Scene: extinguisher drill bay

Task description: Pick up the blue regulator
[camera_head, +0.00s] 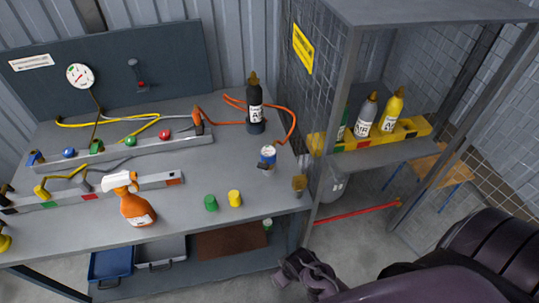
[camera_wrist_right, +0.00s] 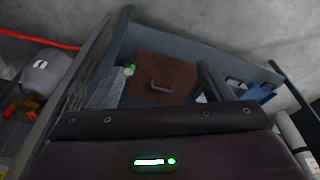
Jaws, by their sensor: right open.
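A small blue piece with a white face (camera_head: 267,156) stands near the right edge of the workbench (camera_head: 180,218); it looks like a regulator, but its details are too small to be sure. Another blue fitting (camera_head: 36,158) sits at the left end of the rear rail. My right gripper (camera_head: 296,274) is open and empty, low in front of the bench's right front corner, well apart from both blue pieces. In the right wrist view its dark body fills the bottom, and neither blue fitting shows. My left gripper is not in view.
An orange spray bottle (camera_head: 138,208), green cap (camera_head: 211,203) and yellow cap (camera_head: 235,198) stand along the bench front. A black cylinder (camera_head: 255,105) with an orange hose stands behind. The cage post (camera_head: 325,120) rises right of the bench. A red bar (camera_head: 355,212) crosses low.

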